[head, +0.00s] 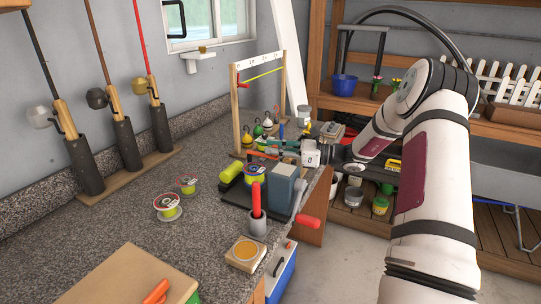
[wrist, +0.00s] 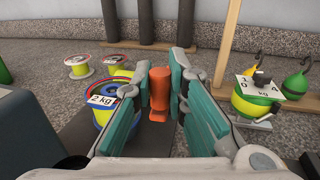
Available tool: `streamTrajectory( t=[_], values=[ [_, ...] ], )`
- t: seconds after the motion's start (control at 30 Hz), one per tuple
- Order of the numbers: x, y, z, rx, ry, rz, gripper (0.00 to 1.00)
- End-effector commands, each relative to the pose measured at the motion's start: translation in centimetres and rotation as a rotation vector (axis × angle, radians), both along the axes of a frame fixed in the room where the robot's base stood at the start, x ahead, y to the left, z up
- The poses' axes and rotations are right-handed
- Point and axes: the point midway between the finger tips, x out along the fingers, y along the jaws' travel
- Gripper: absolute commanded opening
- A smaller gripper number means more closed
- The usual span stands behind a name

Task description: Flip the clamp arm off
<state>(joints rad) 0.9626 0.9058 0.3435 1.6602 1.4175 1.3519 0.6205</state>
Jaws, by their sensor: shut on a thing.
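An orange upright clamp arm (wrist: 159,92) stands between the teal finger pads of my gripper (wrist: 160,95) in the wrist view. The fingers are closed around it, and its lower end is partly hidden. In the head view my gripper (head: 268,149) reaches in from the right over the bench, just above a winder. The orange clamp arm (head: 252,157) shows there at the fingertips, partly covered. The winder has a dark base plate (head: 234,194), a grey block (head: 285,184) and a crank with a red handle (head: 308,221).
A spool marked 2 kg (wrist: 104,102) is close left of the fingers, and a yellow-green float (wrist: 257,97) is to the right. Loose spools (head: 167,206) lie on the granite bench (head: 120,222). A wooden frame (head: 237,108) stands behind the winder.

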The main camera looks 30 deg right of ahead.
Motion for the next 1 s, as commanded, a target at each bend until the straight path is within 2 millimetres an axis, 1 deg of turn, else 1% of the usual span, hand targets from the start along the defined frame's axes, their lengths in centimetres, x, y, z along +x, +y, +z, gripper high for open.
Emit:
streamTrajectory(
  t=[0.03,0.17,0.3,0.57,0.6,0.67,1.0],
  values=[
    [0.5,-0.2,-0.1,-0.001,-0.006,0.028,0.00],
    [0.8,-0.7,-0.1,-0.002,0.000,0.072,0.00],
    [1.1,-1.1,0.1,-0.001,0.001,0.071,0.00],
    [1.1,-1.2,0.1,-0.001,0.001,0.068,0.00],
    [1.1,-1.2,0.1,-0.001,0.001,0.067,0.20],
    [1.1,-1.2,0.1,-0.001,0.001,0.068,0.34],
    [1.0,-1.3,0.0,-0.001,0.002,0.069,0.35]
  ],
)
